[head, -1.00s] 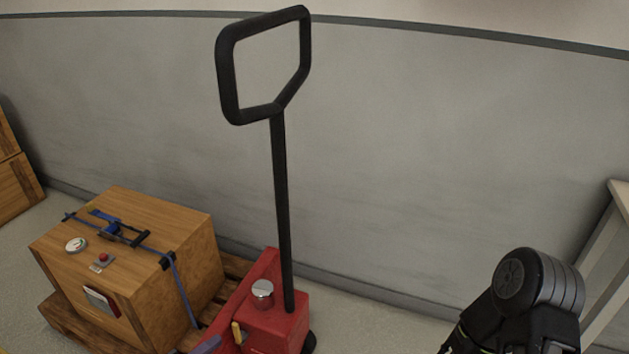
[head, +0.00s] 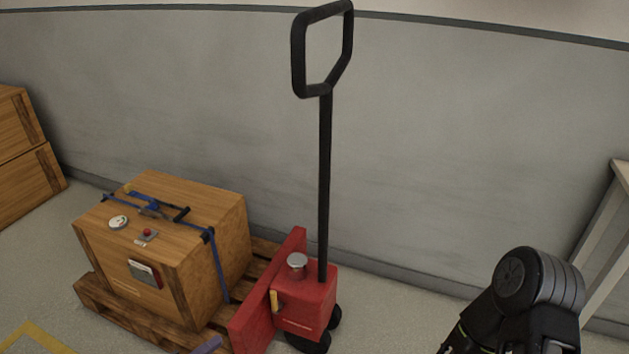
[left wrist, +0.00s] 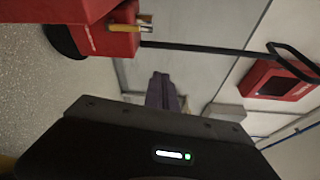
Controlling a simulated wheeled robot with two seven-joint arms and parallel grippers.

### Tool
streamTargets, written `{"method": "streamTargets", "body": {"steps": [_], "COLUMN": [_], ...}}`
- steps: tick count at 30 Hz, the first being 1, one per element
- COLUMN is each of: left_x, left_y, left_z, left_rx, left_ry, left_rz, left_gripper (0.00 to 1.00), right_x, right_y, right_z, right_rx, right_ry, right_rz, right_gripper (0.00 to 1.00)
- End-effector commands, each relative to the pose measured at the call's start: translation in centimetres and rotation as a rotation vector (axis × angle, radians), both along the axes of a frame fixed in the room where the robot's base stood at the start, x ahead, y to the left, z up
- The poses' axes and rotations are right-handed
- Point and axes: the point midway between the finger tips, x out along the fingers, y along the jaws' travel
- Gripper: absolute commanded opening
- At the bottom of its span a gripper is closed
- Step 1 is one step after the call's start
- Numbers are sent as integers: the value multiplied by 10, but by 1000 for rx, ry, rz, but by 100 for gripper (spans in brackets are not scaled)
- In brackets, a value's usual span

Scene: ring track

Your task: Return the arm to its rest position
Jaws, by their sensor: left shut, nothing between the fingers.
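My left gripper (head: 207,346) shows only as a purplish tip at the bottom edge of the head view, in front of the pallet. In the left wrist view its fingers (left wrist: 162,92) are together, with nothing seen between them. The rest of my left arm is out of the head view. A black part of my right arm (head: 540,290) stands at the lower right; its gripper is out of view.
A red pallet jack (head: 303,305) with a tall black handle (head: 324,185) stands ahead. A strapped wooden crate (head: 215,265) sits on its pallet (head: 130,317). Other crates (head: 25,190) stand left, a pale frame (head: 608,240) right. A red wall box (left wrist: 280,80) shows in the wrist view.

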Motion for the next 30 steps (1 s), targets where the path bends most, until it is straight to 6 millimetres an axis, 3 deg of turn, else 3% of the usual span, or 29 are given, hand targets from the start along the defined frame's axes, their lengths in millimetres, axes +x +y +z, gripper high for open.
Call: {"method": "streamTargets", "body": {"steps": [5, 10, 14, 19, 22, 24, 27, 30], "left_x": [-10, -37, -71, -135, -190, -216, -223, -221], "left_y": [-10, -29, -47, -79, -96, -98, -102, -112], "left_z": [-23, -54, -83, -130, -167, -186, -194, -191], "left_rx": [174, 376, 565, 890, 1177, 1365, 1525, 1587], "left_ry": [-31, -66, -117, -300, -621, -961, -1421, -1735], "left_rz": [-61, -183, -337, -700, -1118, -1432, -1727, -1858], "left_gripper": [0, 0, 0, 0, 0, 0, 0, 0], "right_x": [1, 1, 1, 3, 5, 7, 9, 11], "right_y": [-1, -1, -1, -3, -5, -6, -9, -10], "right_z": [-1, -1, -2, -11, -28, -42, -58, -68], "right_rx": [-1, -1, -2, -4, -7, -10, -14, -16], "right_ry": [-1, -1, -1, -3, -7, -9, -13, -15], "right_rz": [-4, -4, -5, -9, -15, -20, -26, -29], "right_gripper": [36, 36, 36, 36, 36, 36, 36, 36]}}
